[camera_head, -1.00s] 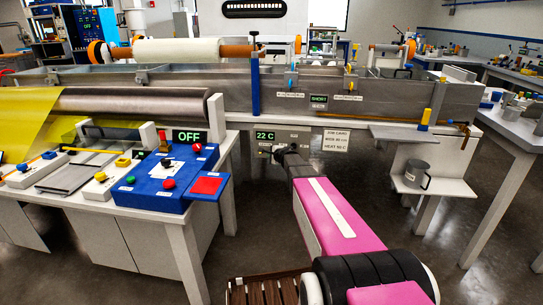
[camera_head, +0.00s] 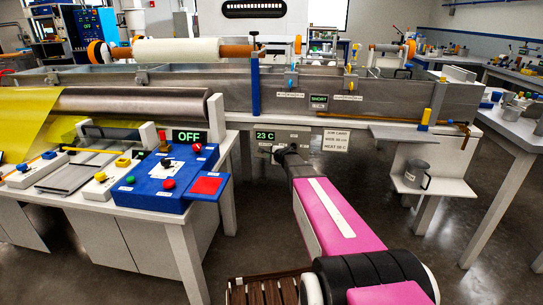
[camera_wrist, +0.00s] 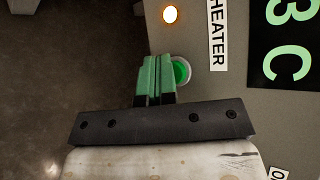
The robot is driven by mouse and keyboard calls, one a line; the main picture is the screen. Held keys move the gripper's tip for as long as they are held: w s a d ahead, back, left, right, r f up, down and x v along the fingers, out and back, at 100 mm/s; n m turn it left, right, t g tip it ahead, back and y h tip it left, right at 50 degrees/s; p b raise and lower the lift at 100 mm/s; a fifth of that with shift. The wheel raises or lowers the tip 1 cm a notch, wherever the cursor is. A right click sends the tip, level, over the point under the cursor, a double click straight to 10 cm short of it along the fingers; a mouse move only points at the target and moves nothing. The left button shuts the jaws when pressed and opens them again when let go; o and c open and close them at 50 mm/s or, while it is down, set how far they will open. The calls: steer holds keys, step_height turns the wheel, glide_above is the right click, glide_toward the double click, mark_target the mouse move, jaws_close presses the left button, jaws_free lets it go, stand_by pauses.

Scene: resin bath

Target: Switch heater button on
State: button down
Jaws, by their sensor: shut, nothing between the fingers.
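The green round heater button (camera_wrist: 182,70) sits on a grey panel in the wrist view, below the HEATER label (camera_wrist: 217,35) and a glowing amber lamp (camera_wrist: 170,14). My gripper (camera_wrist: 155,62) has green fingers that are shut and empty. They lie right beside the button and overlap its left edge in the picture. I cannot tell whether they touch it. The heater display (camera_head: 265,135) reads 23 C in the head view and shows partly in the wrist view (camera_wrist: 290,50). In the head view my wrist hides the button and fingers.
A job card (camera_head: 345,140) hangs on the tank's front, right of my wrist. A blue control box (camera_head: 150,195) with several knobs and an OFF display (camera_head: 188,136) stands on the left table. A side shelf with a grey mug (camera_head: 416,173) is to the right.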

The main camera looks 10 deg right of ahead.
steer(key=s+a, duration=0.2)
steer(key=s, duration=0.3)
steer(key=shift+s, duration=0.4)
